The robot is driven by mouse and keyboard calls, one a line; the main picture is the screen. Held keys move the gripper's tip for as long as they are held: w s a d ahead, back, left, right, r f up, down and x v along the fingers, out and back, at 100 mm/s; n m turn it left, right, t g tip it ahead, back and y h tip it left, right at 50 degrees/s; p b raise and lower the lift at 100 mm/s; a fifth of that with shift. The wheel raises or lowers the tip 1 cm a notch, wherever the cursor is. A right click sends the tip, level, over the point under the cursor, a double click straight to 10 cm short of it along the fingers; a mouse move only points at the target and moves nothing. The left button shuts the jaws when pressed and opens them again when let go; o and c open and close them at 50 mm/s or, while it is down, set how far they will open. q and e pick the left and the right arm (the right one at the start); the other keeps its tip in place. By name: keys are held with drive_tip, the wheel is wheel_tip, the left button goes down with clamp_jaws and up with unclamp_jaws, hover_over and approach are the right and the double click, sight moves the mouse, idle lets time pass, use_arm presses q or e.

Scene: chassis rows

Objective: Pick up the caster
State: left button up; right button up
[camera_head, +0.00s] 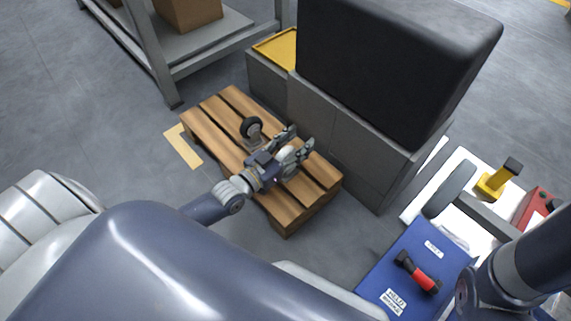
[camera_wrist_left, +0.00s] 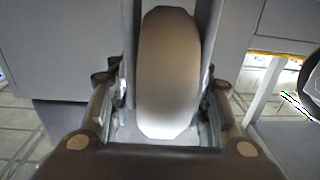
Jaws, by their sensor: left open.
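A caster with a pale wheel (camera_head: 288,154) is on the wooden pallet (camera_head: 228,141), partly hidden by my left gripper. My left gripper (camera_head: 296,142) is open, low over the pallet, with its fingers on either side of that wheel. In the left wrist view, the pale wheel (camera_wrist_left: 168,75) stands upright between the two fingers; whether they touch it I cannot tell. A second caster with a black wheel (camera_head: 251,127) stands on the pallet, just left of the gripper. My right arm enters at the lower right, but its gripper is not visible.
A grey cabinet (camera_head: 345,150) carrying a large black block (camera_head: 395,65) stands right behind the pallet. A metal shelf (camera_head: 160,75) is at the upper left. A blue mat (camera_head: 385,268) with a red and black tool (camera_head: 418,273) lies lower right.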

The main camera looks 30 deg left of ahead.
use_arm(q)
clamp_jaws()
idle(0.7)
